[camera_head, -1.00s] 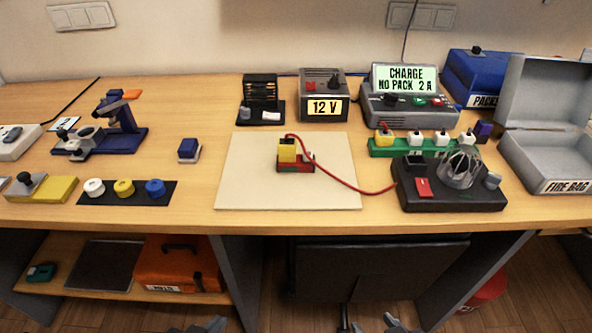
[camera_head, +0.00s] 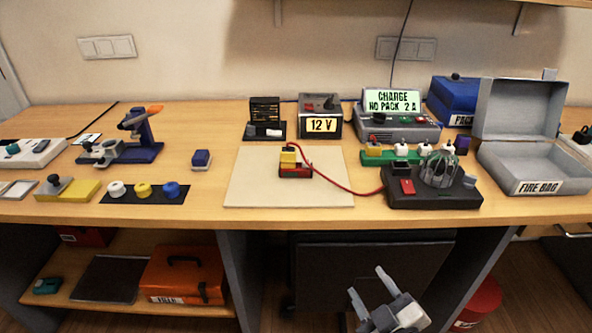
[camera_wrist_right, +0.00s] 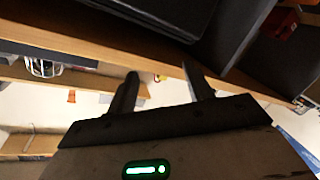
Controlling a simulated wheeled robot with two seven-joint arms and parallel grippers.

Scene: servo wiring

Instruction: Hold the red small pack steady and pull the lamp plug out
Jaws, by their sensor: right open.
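The red small pack (camera_head: 296,172) sits on the cream mat (camera_head: 245,190). A yellow plug (camera_head: 288,157) stands on top of the pack, apparently seated in it. A red cable (camera_head: 340,184) runs from it to the dark lamp base (camera_head: 430,197) with a wire cage on the right. My right gripper (camera_head: 369,283) is low in front of the bench, below the tabletop edge, open and empty. Its two dark fingers (camera_wrist_right: 159,82) stand apart in the right wrist view, with nothing between them. My left gripper is not in view.
Behind the mat stand the 12 V supply (camera_head: 321,118) and the charger (camera_head: 396,127). A green strip with white plugs (camera_head: 377,157) lies beside the lamp. The open fire bag box (camera_head: 535,175) is at the far right. The bench front edge (camera_head: 300,221) lies above my right gripper.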

